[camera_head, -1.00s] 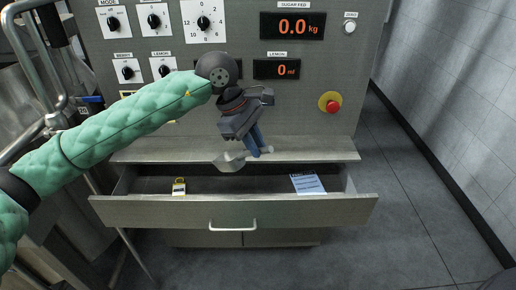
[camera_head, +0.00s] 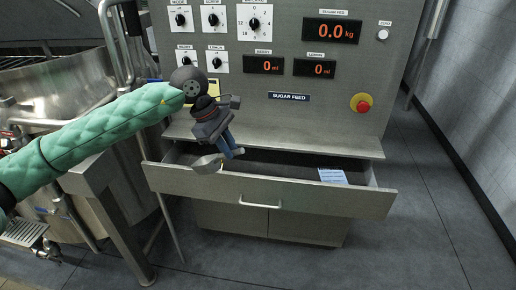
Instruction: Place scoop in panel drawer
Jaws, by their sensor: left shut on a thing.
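My left gripper (camera_head: 228,147) is shut on the scoop, whose metal bowl (camera_head: 208,163) hangs below the fingers. The scoop's handle is mostly hidden by the gripper. The panel drawer (camera_head: 270,193) is pulled open under the control panel, with a bar handle on its front. The scoop bowl overlaps the left part of the drawer's front edge in the picture; I cannot tell its exact height above it. My right gripper is not in view.
A blue-white paper card (camera_head: 332,176) lies in the drawer's right part. The control panel (camera_head: 290,100) rises behind, with knobs, displays and a red emergency button (camera_head: 361,103). A narrow ledge (camera_head: 320,143) overhangs the drawer's back. A steel vessel (camera_head: 50,95) stands left.

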